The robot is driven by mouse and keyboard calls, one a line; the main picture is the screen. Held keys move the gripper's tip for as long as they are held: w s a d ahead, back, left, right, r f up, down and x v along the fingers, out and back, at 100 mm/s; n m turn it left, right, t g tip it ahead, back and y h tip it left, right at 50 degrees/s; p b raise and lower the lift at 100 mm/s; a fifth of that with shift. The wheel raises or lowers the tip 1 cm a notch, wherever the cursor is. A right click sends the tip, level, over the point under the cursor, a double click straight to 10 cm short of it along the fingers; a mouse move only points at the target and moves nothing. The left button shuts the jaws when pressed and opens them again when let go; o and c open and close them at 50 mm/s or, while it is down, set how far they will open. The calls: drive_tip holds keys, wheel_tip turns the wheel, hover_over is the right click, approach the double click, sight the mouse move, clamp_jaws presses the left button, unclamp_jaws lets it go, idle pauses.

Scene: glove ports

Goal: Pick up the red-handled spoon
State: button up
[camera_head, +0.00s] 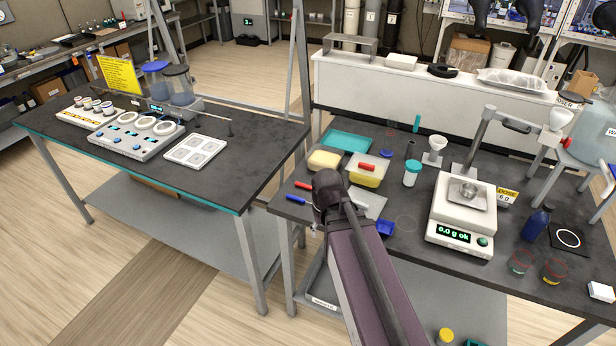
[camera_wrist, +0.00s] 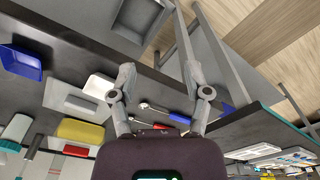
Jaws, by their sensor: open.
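The red-handled spoon (camera_head: 304,185) lies on the dark bench near its left edge, just left of my wrist. In the wrist view its red handle (camera_wrist: 160,127) shows close in front of my gripper body, which may hide part of it. A blue-handled spoon (camera_head: 295,198) lies beside it; its blue handle (camera_wrist: 180,118) and metal bowl also show in the wrist view. My gripper (camera_wrist: 158,75) is open, its two fingers spread with nothing held between them. The spoons appear between the fingers' lower parts, apart from the pads. In the head view my wrist hides most of the gripper.
A yellow container (camera_head: 367,179) with a red piece on it, a pale yellow block (camera_head: 324,160), a white tray (camera_head: 369,204) and a blue tray (camera_head: 385,229) surround my wrist. A balance (camera_head: 462,215) stands to the right. A gap separates this bench from the left bench (camera_head: 250,165).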

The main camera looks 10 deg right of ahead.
drive_tip(key=w+r+n+p, duration=0.2)
drive_tip(key=w+r+p, duration=0.4)
drive_tip(key=r, duration=0.1)
drive_tip(key=w+d+n, duration=0.1)
drive_tip(key=w+n, duration=0.7)
drive_tip(key=w, duration=1.2)
drive_tip(key=shift+w+d+r+n, duration=0.25)
drive_tip(key=shift+w+r+n, duration=0.05)
drive_tip(key=shift+r, duration=0.1)
drive_tip(key=shift+f, duration=0.1)
drive_tip(key=b, duration=0.8)
hover_over(309, 186)
drive_tip(key=f, duration=0.8)
drive_tip(key=shift+w+d+f, duration=0.15)
drive_tip(key=shift+w+f, duration=0.05)
drive_tip(key=shift+f, duration=0.05)
drive_tip(key=shift+s+a+f+b, duration=0.1)
drive_tip(key=shift+a+f+b, duration=0.05)
drive_tip(key=shift+f+b, duration=1.2)
drive_tip(key=shift+a+f+b, duration=0.1)
drive_tip(key=shift+f+b, duration=1.15)
drive_tip(key=shift+b, duration=0.2)
drive_tip(key=shift+c, duration=0.2)
clamp_jaws()
